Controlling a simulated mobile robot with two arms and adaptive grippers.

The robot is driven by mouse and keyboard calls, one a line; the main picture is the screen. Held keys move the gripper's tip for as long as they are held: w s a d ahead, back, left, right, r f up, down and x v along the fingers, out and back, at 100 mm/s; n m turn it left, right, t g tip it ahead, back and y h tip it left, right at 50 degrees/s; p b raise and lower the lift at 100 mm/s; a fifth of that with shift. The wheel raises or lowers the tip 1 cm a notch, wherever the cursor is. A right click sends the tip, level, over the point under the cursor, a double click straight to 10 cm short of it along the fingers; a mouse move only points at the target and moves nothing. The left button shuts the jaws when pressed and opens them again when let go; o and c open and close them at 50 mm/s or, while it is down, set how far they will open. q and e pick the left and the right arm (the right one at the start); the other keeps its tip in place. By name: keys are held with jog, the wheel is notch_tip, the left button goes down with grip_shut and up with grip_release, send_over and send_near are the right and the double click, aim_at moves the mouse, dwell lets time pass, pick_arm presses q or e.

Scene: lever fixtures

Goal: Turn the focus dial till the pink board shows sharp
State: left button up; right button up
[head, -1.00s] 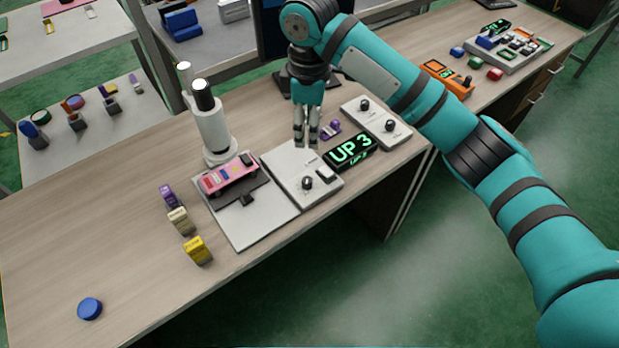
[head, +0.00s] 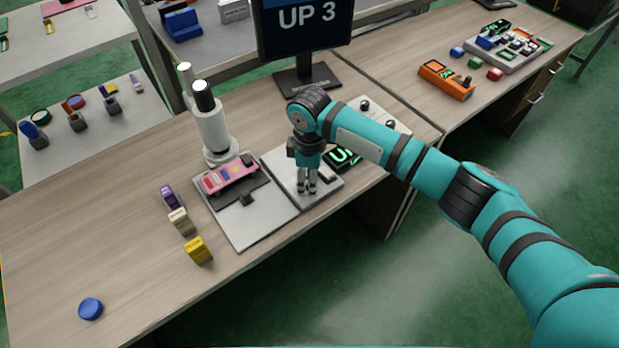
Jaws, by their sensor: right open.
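The pink board (head: 229,175) lies on the dark stage of a grey base (head: 255,225) under a white microscope-like column (head: 211,130). My right gripper (head: 307,189) points down over the grey control plate (head: 281,162) to the right of the board. Its fingers are open around or just above the spot of the plate's black dial. The dial is hidden behind the fingers, so I cannot tell whether they touch it. The monitor (head: 303,25) reads "UP 3"; no sharp or blurred picture of the board shows on its visible part. My left gripper is out of view.
A green-lit display (head: 343,158) and a panel with knobs (head: 372,105) are partly behind my right arm. Purple, cream and yellow blocks (head: 198,250) stand left of the base. A blue disc (head: 90,309) lies front left, with clear table around it.

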jog(key=shift+f, duration=0.25)
grip_shut()
jog(key=shift+r, duration=0.1)
